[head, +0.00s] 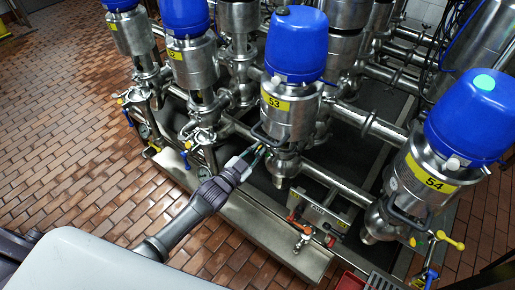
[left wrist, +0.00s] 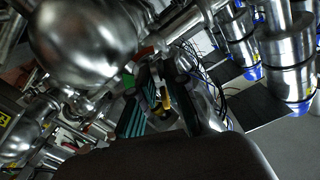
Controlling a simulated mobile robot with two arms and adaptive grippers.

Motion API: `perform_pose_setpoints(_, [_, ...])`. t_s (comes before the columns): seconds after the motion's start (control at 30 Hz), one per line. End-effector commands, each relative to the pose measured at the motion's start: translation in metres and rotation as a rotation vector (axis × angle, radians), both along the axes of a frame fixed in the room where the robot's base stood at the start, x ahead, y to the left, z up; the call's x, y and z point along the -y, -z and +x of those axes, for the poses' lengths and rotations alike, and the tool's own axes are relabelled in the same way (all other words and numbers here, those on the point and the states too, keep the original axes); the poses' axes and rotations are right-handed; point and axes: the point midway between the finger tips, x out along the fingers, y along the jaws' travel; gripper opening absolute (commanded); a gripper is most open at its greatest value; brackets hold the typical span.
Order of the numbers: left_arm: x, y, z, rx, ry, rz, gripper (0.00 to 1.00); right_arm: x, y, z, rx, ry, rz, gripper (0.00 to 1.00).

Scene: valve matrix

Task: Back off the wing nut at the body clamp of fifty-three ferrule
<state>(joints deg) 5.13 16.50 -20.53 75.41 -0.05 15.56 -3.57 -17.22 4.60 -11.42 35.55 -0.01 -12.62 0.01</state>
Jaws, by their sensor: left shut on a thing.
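The valve labelled 53 (head: 285,112) stands upright in the middle of the head view, a steel body with a blue cap (head: 297,45). My left gripper (head: 259,149) reaches in from the lower left to the lower part of this valve, just below its dark handle. In the left wrist view my left gripper (left wrist: 160,100) has its dark fingers around a small yellow-brass piece, the wing nut (left wrist: 163,98), and is shut on it. The clamp band is mostly hidden by the fingers and the valve body. My right gripper is in neither view.
The valve labelled 54 (head: 430,178) stands to the right, and valve 52 (head: 194,62) to the left. Steel pipes (head: 336,186) run between the valves. A small sign plate (head: 318,211) with handles is in front. Tiled floor (head: 60,140) is open at the left.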

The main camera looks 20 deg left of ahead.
Motion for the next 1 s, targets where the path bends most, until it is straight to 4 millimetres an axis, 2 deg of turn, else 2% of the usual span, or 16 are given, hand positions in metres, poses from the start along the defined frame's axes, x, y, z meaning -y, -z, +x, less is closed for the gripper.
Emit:
perform_pose_setpoints(0.4, [0.0004,0.0017,-0.0006,-0.075,-0.001,-0.195,0.0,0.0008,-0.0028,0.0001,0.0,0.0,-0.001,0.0])
perform_pose_setpoints(1.0, [0.0006,0.0022,-0.0009,-0.087,0.0,-0.227,0.0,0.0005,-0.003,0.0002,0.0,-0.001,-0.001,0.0])
